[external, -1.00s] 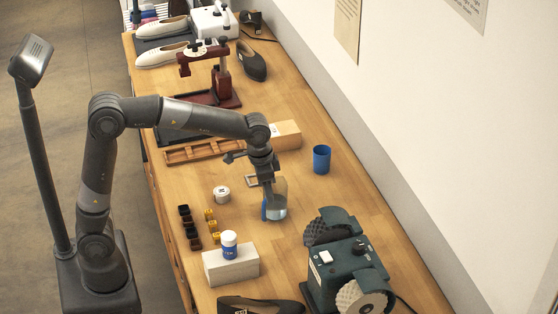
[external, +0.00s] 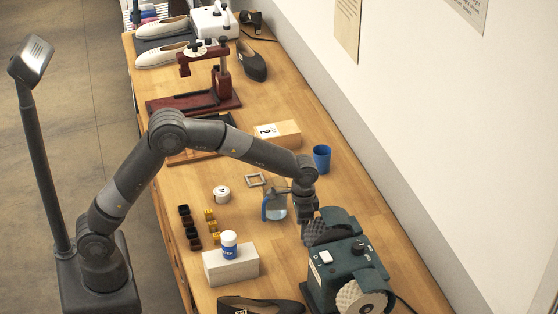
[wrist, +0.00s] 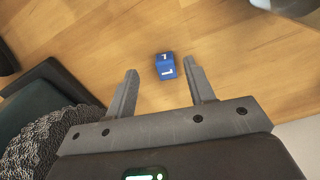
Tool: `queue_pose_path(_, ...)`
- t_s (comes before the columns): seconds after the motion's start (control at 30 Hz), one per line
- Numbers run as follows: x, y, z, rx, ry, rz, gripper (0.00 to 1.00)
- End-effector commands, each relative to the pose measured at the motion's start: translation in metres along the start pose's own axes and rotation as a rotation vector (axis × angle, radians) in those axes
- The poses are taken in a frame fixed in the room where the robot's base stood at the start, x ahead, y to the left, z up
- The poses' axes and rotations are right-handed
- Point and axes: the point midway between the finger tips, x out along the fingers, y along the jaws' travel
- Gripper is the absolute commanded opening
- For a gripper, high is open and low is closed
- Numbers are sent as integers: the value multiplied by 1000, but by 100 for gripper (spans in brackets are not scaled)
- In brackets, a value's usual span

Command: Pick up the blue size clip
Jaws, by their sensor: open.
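The blue size clip (wrist: 166,66) is a small blue block with white marks on it. In the wrist view it lies on the wooden bench top, just beyond and between my fingertips. My gripper (wrist: 160,70) is open, with a finger to either side of the clip's line and nothing held. In the external view my gripper (external: 306,225) points down beside the brush machine, right of the clear jug. I cannot make out the clip in that view; my gripper or the machine may hide it.
The green brush machine (external: 345,270) stands close to my gripper, and its dark bristly brush (wrist: 45,140) shows at left in the wrist view. The blue-handled jug (external: 276,206) and the blue cup (external: 321,158) are near. A white block (external: 231,266) carries a small bottle (external: 229,245).

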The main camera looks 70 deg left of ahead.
Motion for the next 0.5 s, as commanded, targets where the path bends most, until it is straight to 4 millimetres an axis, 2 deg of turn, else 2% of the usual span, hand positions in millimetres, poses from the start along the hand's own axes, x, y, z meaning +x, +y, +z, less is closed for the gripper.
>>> queue_pose_path(0.17,10,-1,-3,0,0,0,49)
queue_pose_path(0.33,33,-4,-12,-1,-1,0,49)
queue_pose_path(0.5,53,-4,-12,0,0,0,49)
